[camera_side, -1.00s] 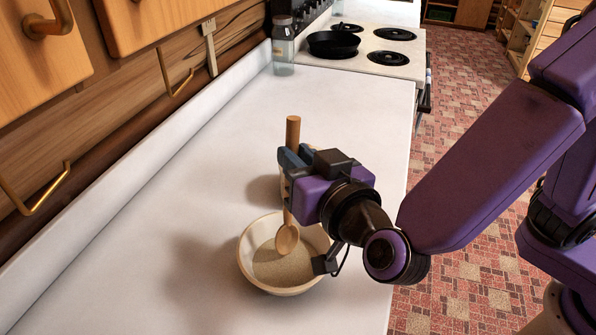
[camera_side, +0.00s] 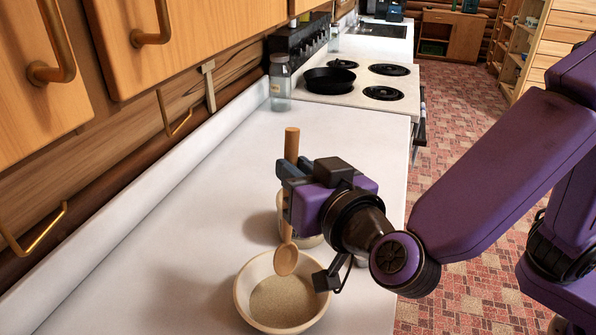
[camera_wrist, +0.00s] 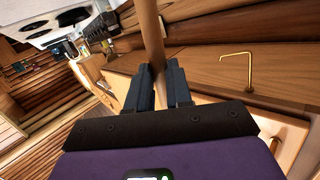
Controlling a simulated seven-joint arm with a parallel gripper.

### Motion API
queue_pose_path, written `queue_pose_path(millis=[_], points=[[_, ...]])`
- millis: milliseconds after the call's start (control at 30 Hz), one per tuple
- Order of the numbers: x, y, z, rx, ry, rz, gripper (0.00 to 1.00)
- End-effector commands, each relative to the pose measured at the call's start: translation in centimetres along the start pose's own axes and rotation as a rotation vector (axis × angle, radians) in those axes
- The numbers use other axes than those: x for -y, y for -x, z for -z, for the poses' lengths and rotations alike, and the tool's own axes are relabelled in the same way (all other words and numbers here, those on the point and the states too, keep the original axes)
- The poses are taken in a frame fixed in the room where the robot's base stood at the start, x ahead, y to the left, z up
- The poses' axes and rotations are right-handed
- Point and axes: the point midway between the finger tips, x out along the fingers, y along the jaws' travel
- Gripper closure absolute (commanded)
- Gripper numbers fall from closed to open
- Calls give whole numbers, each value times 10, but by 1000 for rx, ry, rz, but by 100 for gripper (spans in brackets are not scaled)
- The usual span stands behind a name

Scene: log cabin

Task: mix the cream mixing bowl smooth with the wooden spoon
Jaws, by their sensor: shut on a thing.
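The wooden spoon (camera_side: 286,262) is upright in my gripper (camera_side: 287,185), which is shut on its handle. In the side view the spoon's head hangs over the back part of the cream mixing bowl (camera_side: 242,298); I cannot tell whether it touches the contents. The bowl stands on the white counter and holds a beige, grainy-looking mixture (camera_side: 283,303). In the wrist view my gripper (camera_wrist: 158,85) has its fingers around the spoon's handle (camera_wrist: 151,35); the bowl is not seen there.
A cream container (camera_side: 309,238) stands behind the bowl, partly hidden by my gripper. A glass jar (camera_side: 280,88) and a stove with a black pan (camera_side: 329,80) are at the back. Wooden cabinets (camera_side: 185,35) line the left. The counter (camera_side: 190,240) left of the bowl is clear.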

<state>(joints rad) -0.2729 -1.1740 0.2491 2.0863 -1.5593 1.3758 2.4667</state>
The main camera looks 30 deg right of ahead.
Motion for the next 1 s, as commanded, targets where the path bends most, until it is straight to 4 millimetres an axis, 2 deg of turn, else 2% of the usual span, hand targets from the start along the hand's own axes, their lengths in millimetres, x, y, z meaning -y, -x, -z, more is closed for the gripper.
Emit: queue_pose_path(millis=[500, 1000], points=[[6, 6, 37, -1, -3, 1, 100], [6, 6, 39, 0, -1, 1, 100]])
